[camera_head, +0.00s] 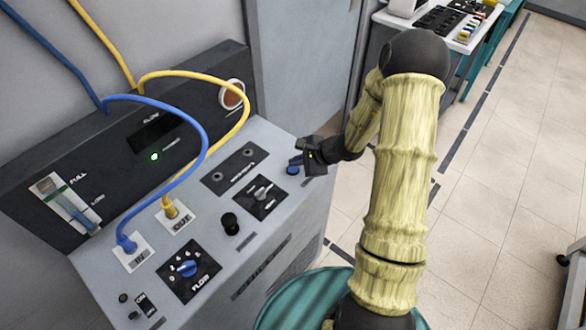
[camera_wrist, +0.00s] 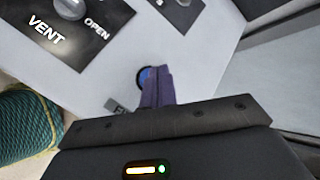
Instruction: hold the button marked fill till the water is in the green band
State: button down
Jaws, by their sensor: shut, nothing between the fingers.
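The blue button (camera_head: 292,170) is near the right edge of the sloping grey panel. In the wrist view the blue button (camera_wrist: 144,78) is partly hidden by my fingers, and its label (camera_wrist: 115,106) is mostly covered. My gripper (camera_head: 299,161) is shut and empty, with its fingertips (camera_wrist: 156,72) at the button. I cannot tell whether they touch or press it. The level gauge (camera_head: 64,204) is at the far left, with a "FULL" mark near its top. Its blue water seems to stand below the small green band, though the detail is small.
A blue hose and a yellow hose (camera_head: 183,74) run to the IN and OUT ports. The vent knob (camera_head: 262,193), a black knob (camera_head: 230,222) and the flow dial (camera_head: 187,268) are on the panel. A green light (camera_head: 154,156) glows. Coiled teal rope (camera_wrist: 25,125) lies below the panel.

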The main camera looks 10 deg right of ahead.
jog(key=shift+f+b, duration=0.35)
jog(key=shift+b, duration=0.25)
jog(key=shift+f+b, duration=0.45)
jog(key=shift+b, duration=0.3)
dwell(6.7)
